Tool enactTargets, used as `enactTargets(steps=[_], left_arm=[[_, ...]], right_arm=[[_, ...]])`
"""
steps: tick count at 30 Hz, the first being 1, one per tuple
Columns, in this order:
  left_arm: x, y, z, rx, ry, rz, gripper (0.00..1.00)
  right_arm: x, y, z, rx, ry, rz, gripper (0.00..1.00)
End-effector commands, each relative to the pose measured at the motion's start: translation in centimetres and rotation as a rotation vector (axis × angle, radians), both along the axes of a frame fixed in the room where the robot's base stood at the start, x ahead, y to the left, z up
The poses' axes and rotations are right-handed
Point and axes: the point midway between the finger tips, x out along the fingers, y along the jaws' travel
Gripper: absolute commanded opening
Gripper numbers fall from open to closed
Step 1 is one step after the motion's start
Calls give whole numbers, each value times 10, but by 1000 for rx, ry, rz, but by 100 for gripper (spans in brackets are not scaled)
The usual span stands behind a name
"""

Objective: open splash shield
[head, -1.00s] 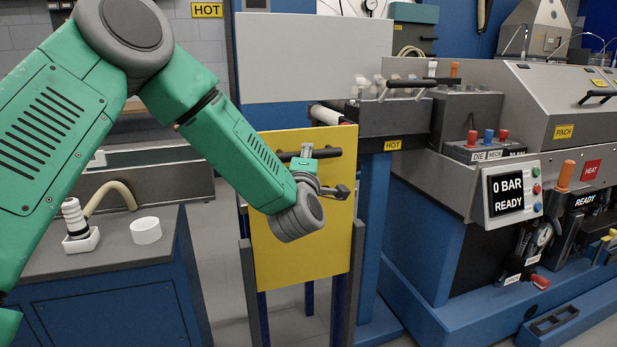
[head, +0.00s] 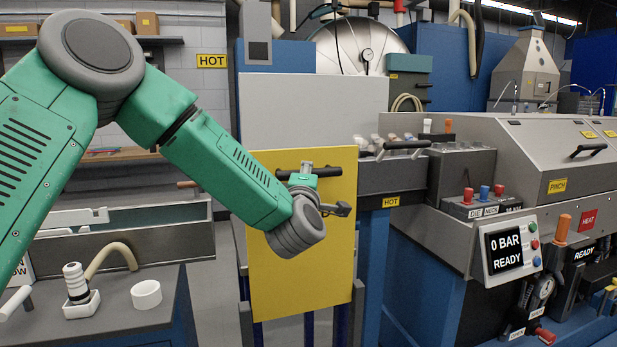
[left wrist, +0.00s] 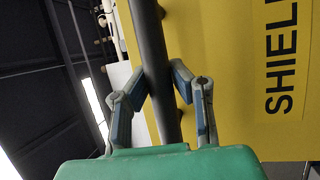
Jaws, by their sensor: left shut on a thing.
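The splash shield (head: 325,250) is a flat yellow panel in the middle of the head view, upright between dark posts. It carries a black bar handle (head: 330,172) near its top edge. In the left wrist view the shield (left wrist: 225,50) shows part of the word SHIELD, and the handle (left wrist: 150,35) runs up between the fingers. My left gripper (head: 304,172) is shut on the handle; both fingers (left wrist: 161,88) press against the bar from either side. My left forearm and wrist hide part of the shield's left side. My right gripper is not in view.
A grey-white panel (head: 312,112) stands behind the shield's top. A die block with a HOT label (head: 391,202) is close on the right, beside the machine's control screen (head: 503,250). At left, a bench holds a white ring (head: 146,294) and a bent hose (head: 112,252).

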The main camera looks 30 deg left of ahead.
Motion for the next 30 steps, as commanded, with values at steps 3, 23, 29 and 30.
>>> enactTargets(steps=[3,23,29,30], left_arm=[[0,1,0,0,0,3,41],[-49,-25,-12,0,4,-3,41],[-83,-41,-20,-1,4,0,41],[-88,-44,-21,-1,3,-1,41]], right_arm=[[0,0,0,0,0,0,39],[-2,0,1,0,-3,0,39],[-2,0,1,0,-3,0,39],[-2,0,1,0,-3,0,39]])
